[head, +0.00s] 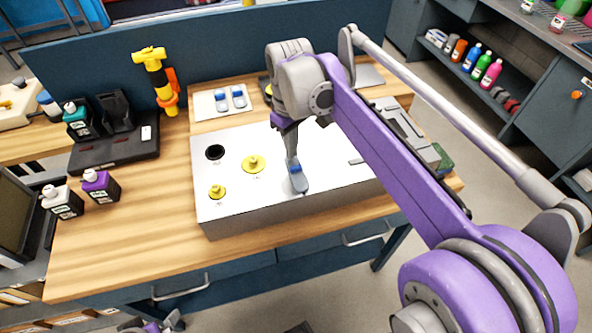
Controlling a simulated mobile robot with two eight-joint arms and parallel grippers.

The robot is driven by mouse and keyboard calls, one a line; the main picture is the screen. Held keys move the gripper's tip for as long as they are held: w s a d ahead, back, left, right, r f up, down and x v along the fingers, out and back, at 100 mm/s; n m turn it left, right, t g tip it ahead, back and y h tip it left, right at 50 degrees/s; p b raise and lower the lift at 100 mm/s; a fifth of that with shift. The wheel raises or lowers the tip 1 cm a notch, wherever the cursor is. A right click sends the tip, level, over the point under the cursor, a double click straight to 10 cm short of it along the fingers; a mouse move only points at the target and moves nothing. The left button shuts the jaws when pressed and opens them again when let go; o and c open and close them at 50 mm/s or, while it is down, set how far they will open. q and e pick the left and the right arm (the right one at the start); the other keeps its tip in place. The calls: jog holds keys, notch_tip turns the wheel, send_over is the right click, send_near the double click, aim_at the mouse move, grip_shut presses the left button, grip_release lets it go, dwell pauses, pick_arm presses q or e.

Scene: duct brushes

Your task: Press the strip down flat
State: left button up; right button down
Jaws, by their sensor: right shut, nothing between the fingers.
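A white box (240,200) with a flat top stands on the wooden table. Its top carries two yellow round fittings, a larger one (253,164) and a smaller one (217,191), and a dark round hole (215,152). My right gripper (299,187) is shut and empty, pointing down at the middle of the box top. Its blue-grey fingertips are at or just above the surface; contact cannot be told. A small grey strip-like piece (356,161) shows on the top beside my right arm, which hides part of the box. I cannot tell surely whether it is the strip.
A white plate with two blue-grey pieces (222,103) lies behind the box. A yellow-and-orange tool (157,80) stands at the back left. A black stand (115,150) and bottles (100,186) are at left. The table's front left is clear.

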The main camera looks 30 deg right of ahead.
jog(key=shift+f+b, duration=0.3)
jog(key=shift+f, duration=0.35)
dwell(0.4)
jog(key=shift+r+p, duration=1.9)
jog(key=shift+r, duration=0.7)
jog(key=shift+f, duration=0.1)
